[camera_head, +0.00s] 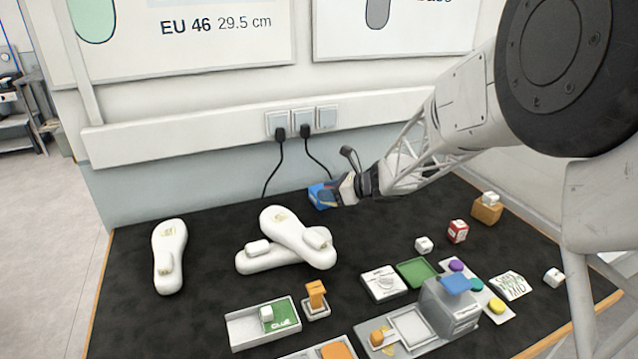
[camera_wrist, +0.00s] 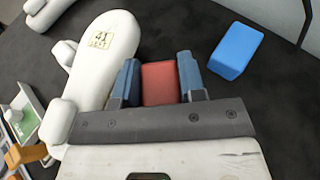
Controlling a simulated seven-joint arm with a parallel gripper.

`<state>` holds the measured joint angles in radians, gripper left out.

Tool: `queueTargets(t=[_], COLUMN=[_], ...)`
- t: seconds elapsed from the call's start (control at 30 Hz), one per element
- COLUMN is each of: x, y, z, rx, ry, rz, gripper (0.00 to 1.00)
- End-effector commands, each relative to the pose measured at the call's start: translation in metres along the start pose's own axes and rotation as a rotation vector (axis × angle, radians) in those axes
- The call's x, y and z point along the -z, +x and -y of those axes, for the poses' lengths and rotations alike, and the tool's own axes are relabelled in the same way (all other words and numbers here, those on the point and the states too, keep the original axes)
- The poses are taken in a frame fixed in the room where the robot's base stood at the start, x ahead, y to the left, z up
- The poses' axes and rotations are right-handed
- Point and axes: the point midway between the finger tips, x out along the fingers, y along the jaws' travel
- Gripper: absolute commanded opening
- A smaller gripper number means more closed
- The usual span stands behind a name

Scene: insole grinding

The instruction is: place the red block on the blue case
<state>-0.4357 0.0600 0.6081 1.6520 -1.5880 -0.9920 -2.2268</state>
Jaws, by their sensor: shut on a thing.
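The red block (camera_wrist: 159,83) sits between the two blue-grey fingers of my gripper (camera_wrist: 159,76) in the wrist view, and the gripper is shut on it. The blue case (camera_wrist: 235,50) lies on the dark table to the upper right of the gripper in the wrist view, apart from the block in the picture. In the head view the blue case (camera_head: 317,196) is near the back of the table, partly hidden by my gripper (camera_head: 329,198). The held red block cannot be made out in the head view.
White insole forms (camera_head: 285,238) lie left of my gripper; one (camera_wrist: 103,48) is close beside it in the wrist view. Several trays fill the front.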

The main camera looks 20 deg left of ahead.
Motion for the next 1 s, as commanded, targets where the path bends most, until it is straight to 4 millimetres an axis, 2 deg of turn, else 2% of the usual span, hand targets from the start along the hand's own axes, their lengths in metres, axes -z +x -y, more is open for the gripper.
queueTargets(t=[1.0], x=[-0.015], y=[0.070], z=[0.102], rx=[0.000], ry=[-0.001], rz=[0.000], gripper=[0.14])
